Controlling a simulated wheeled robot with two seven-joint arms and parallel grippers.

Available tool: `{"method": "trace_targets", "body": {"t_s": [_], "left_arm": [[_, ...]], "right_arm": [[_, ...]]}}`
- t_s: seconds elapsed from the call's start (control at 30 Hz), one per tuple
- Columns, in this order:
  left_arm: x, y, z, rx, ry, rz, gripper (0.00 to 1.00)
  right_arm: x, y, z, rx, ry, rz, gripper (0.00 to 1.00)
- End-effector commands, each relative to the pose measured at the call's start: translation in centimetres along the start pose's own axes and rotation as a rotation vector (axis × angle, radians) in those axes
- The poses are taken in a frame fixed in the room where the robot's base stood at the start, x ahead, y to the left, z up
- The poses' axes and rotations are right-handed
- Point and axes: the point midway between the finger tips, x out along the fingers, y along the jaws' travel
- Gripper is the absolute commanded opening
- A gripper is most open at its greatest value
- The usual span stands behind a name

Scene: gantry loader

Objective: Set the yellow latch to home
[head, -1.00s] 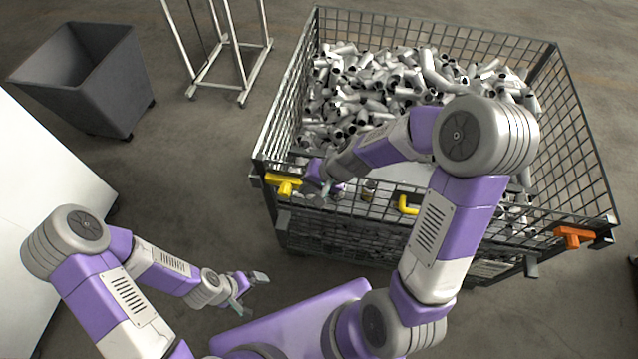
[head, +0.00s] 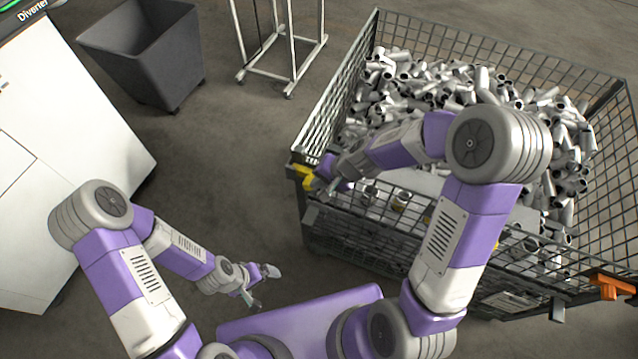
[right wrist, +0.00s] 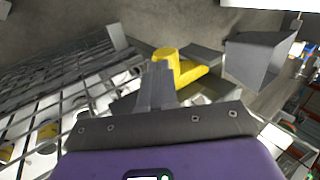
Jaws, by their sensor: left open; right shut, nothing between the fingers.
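The yellow latch (head: 304,178) is at the near left top corner of the wire cage (head: 345,213). My right gripper (head: 318,183) is at the latch, its fingers shut and empty. In the right wrist view the closed fingers (right wrist: 156,84) point at the yellow latch (right wrist: 190,74), overlapping its near left side; I cannot tell whether they touch. The latch shows a round upright end and an arm reaching right. My left gripper (head: 263,288) is open and empty, low over the floor, left of the cage.
An orange latch (head: 613,286) is at the cage's near right corner. Metal pipe pieces (head: 430,85) fill the cage. A grey bin (head: 150,55), a white rack (head: 290,75) and a white cabinet (head: 75,130) stand left. Bare floor lies between cabinet and cage.

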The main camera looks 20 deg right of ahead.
Motion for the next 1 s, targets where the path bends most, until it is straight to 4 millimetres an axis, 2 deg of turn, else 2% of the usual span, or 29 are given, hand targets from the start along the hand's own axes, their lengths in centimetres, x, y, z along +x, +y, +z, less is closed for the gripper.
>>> {"method": "trace_targets", "body": {"t_s": [0.37, 0.53, 0.67, 0.8, 1.0], "left_arm": [[0.0, 0.0, 0.0, 0.001, 0.0, 0.0, 1.0], [-0.3, 0.1, 0.0, 0.001, 0.0, 0.0, 1.0], [-0.8, 0.3, 0.0, 0.001, 0.0, 0.0, 1.0], [-2.3, 0.9, 0.1, 0.001, 0.0, 0.0, 1.0], [-3.6, 1.4, 0.2, 0.001, 0.0, 0.0, 1.0]], "right_arm": [[-0.1, 0.1, -0.2, 0.009, 0.006, 0.0, 0.0], [-1.2, 0.4, -0.3, 0.005, 0.003, -0.001, 0.0], [-3.2, 1.1, -0.5, -0.003, -0.002, -0.002, 0.0], [-6.9, 0.8, -0.5, -0.007, -0.002, -0.003, 0.0], [-10.8, 0.9, -0.5, -0.007, -0.003, -0.002, 0.0]]}}
